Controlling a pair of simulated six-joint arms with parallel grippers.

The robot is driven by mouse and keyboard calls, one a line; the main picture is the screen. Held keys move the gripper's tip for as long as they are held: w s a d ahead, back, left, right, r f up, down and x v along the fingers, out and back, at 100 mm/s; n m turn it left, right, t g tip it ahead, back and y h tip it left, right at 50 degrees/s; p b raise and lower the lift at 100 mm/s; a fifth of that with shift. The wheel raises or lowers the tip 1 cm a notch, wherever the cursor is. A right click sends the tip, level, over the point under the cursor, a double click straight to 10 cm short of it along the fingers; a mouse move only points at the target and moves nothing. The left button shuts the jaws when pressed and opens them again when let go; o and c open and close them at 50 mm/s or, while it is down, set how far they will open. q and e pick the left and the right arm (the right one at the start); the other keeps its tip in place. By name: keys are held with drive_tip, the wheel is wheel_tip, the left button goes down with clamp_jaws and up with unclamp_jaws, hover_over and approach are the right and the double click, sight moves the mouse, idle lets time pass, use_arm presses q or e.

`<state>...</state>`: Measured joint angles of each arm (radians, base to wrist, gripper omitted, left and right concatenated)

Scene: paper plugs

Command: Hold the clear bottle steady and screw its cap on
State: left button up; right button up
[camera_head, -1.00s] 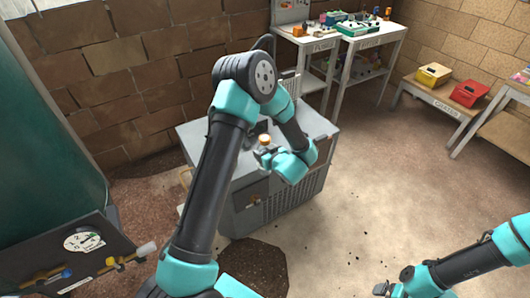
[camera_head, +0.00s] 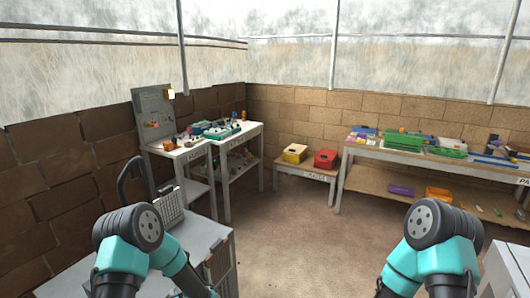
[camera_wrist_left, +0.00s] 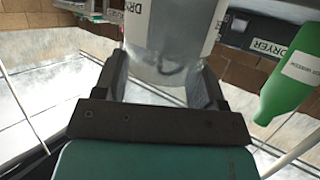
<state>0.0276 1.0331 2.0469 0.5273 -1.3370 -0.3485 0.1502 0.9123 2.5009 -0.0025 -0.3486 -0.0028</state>
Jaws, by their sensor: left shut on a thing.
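The clear bottle (camera_wrist_left: 172,32) is at the top middle of the left wrist view. It is a grey, see-through cylinder with part of a white label showing at its left. My left gripper (camera_wrist_left: 160,82) is shut on it, one dark finger on each side. The bottle's top runs out of the picture, and no cap shows in the current views. In the head view my left forearm leads down out of the bottom edge, so gripper and bottle are hidden there. My right arm shows at the lower right, its gripper out of view.
A green bottle (camera_wrist_left: 292,78) with a white label is at the right of the left wrist view. Shelving tables (camera_head: 238,138), a low bench (camera_head: 305,168) with yellow and red boxes, and a long parts table (camera_head: 440,160) line the walls. The middle floor is open.

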use_arm(q)
drive_tip(key=d+f+m+t+h, duration=0.1)
drive_tip(key=d+f+m+h, duration=0.4)
drive_tip(key=d, duration=0.3)
drive_tip(key=shift+s+d+f+t+h, duration=0.35)
drive_tip(key=shift+s+f+h, duration=0.15)
drive_tip(key=shift+h, duration=0.2)
drive_tip(key=shift+d+m, duration=0.1)
drive_tip(key=shift+m, duration=0.2)
drive_tip(key=d+r+m+g+h, duration=0.1)
drive_tip(key=d+r+m+h, duration=0.3)
drive_tip(key=d, duration=0.4)
drive_tip(key=s+d+r+m+g+h, duration=0.1)
drive_tip(key=d+r+m+g+h, duration=0.1)
drive_tip(key=d+r+h, duration=0.3)
drive_tip(key=d+m, duration=0.1)
drive_tip(key=d, duration=0.2)
drive_tip(key=shift+m, duration=0.4)
drive_tip(key=shift+s, duration=0.1)
